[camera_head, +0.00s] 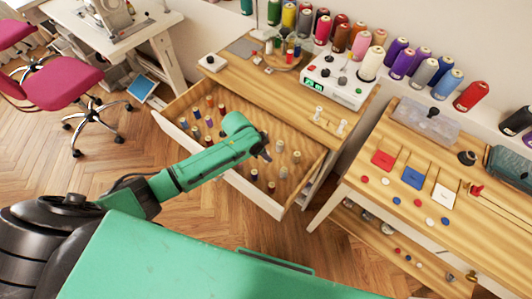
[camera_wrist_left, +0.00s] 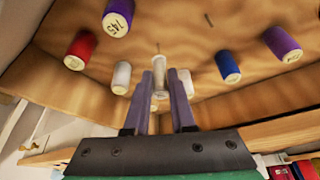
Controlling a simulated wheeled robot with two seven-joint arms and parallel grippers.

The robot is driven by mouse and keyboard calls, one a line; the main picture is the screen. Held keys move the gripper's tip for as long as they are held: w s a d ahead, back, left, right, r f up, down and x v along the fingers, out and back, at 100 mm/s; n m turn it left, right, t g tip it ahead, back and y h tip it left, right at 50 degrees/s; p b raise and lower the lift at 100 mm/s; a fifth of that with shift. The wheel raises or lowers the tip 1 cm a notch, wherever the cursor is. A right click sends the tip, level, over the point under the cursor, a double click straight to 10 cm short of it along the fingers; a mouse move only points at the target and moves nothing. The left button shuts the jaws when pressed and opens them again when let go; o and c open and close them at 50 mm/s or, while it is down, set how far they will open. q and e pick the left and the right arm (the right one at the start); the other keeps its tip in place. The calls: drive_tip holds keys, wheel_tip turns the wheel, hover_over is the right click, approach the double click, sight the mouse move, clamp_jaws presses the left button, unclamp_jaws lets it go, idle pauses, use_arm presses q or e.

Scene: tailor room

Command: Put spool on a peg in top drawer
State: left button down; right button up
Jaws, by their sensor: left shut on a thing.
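The top drawer (camera_head: 238,180) is pulled open below the table, with a wooden floor and several coloured spools standing in it. My left gripper (camera_head: 264,150) reaches in over the drawer; the left wrist view shows its two fingers (camera_wrist_left: 168,88) close together. They are shut on a pale spool (camera_wrist_left: 160,88), partly hidden between them. A thin bare peg (camera_wrist_left: 158,48) shows just beyond the fingertips, and another bare peg (camera_wrist_left: 208,20) stands further off. Whether the held spool is on a peg I cannot tell. My right gripper is not in view.
In the left wrist view a white spool (camera_wrist_left: 122,75), a red spool (camera_wrist_left: 79,50) and a blue spool (camera_wrist_left: 228,66) stand close around the gripper. Two white spools (camera_head: 318,114) (camera_head: 341,127) stand on the table top. Several large thread cones line the back.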

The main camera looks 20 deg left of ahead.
use_arm(q)
drive_tip(key=shift+f+b, duration=0.45)
drive_tip(key=shift+f, duration=0.55)
drive_tip(key=shift+f+b, duration=0.3)
drive_tip(key=shift+f, duration=0.3)
drive_tip(key=c, duration=0.7)
unclamp_jaws()
drive_tip(key=shift+r, duration=0.1)
